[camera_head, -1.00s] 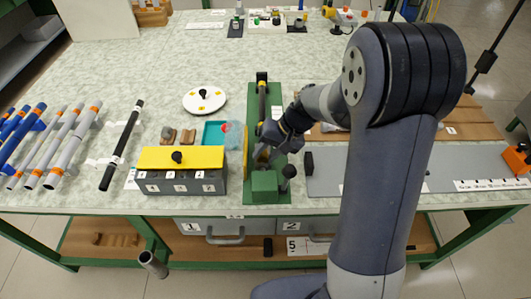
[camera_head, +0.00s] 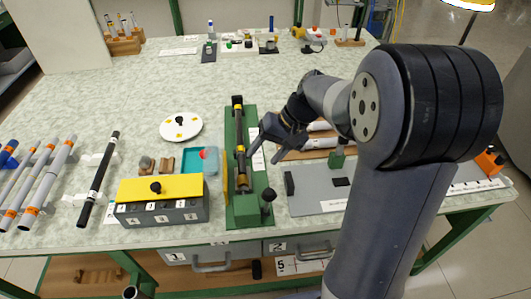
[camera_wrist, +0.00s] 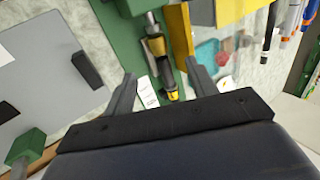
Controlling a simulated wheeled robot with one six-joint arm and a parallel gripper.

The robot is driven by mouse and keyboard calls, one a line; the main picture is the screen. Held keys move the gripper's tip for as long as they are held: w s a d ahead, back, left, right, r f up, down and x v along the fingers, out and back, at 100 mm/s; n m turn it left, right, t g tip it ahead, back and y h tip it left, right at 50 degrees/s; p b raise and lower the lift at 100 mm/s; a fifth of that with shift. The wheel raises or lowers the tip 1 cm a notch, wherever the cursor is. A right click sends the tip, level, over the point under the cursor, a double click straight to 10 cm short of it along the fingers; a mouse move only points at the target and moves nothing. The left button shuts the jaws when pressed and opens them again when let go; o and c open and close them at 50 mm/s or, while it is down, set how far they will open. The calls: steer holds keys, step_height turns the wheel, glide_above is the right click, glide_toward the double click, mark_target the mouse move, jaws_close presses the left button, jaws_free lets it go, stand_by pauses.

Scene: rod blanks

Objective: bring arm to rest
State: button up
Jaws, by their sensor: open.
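My gripper (camera_head: 258,143) is open and empty, raised just right of the green fixture (camera_head: 242,213) in the head view. In the wrist view its two fingers (camera_wrist: 160,74) stand apart, with a gap between them. A dark rod with yellowish parts (camera_head: 241,160) lies along the fixture. Part of it, with yellow bands, shows beyond and between the fingers in the wrist view (camera_wrist: 157,47). The fingers look clear of it. My arm rises at the right and hides part of the bench.
A grey box with a yellow lid (camera_head: 180,187) and a teal tray (camera_head: 195,163) stand left of the fixture. A white turntable (camera_head: 181,127) lies behind them. Rods on racks (camera_head: 45,185) are at far left. A grey plate (camera_head: 310,200) lies right.

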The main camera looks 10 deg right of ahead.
mark_target(247, 180)
steer(key=shift+a+f, duration=0.1)
steer(key=x, duration=1.1)
steer(key=shift+d+f+b, duration=0.25)
steer(key=shift+f+b, duration=0.15)
